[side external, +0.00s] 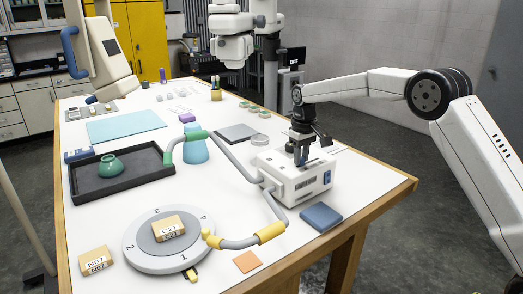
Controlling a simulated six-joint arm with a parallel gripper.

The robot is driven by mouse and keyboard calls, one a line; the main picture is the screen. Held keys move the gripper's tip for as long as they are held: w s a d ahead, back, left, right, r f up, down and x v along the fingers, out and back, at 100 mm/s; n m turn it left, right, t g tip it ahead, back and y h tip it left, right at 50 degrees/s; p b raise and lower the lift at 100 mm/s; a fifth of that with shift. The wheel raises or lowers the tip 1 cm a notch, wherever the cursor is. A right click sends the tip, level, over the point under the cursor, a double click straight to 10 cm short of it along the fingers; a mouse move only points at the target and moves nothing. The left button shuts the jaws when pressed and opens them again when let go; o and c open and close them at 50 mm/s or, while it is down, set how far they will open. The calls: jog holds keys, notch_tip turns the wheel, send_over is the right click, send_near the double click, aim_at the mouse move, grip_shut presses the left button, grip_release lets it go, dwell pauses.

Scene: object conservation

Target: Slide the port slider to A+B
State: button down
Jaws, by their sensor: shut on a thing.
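My gripper (301,162) points straight down onto the top of a white box (283,182) at the right side of the table. Its fingers are shut at a slot area on the box top. The port slider is between or behind the fingers and too small to make out, and I cannot read an A+B mark. The box has a blue label and dark markings on its near face, and a grey tube joins it on the left.
A round numbered turntable (140,250) carries a tan block (168,229). A black tray (88,190) holds a green pot (111,165). The grey tube (236,160) with green and yellow bands arches left of the box. A blue pad (321,217) lies near the table's right edge.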

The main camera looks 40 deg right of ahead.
aim_at(308, 163)
jog(key=shift+d, duration=0.1)
jog(key=shift+d, duration=1.45)
jog(key=shift+c, duration=2.4)
grip_release()
jog(key=shift+r, duration=0.2)
notch_tip(308, 163, up, 8)
jog(key=shift+f, duration=0.2)
jog(key=shift+a+f, duration=0.1)
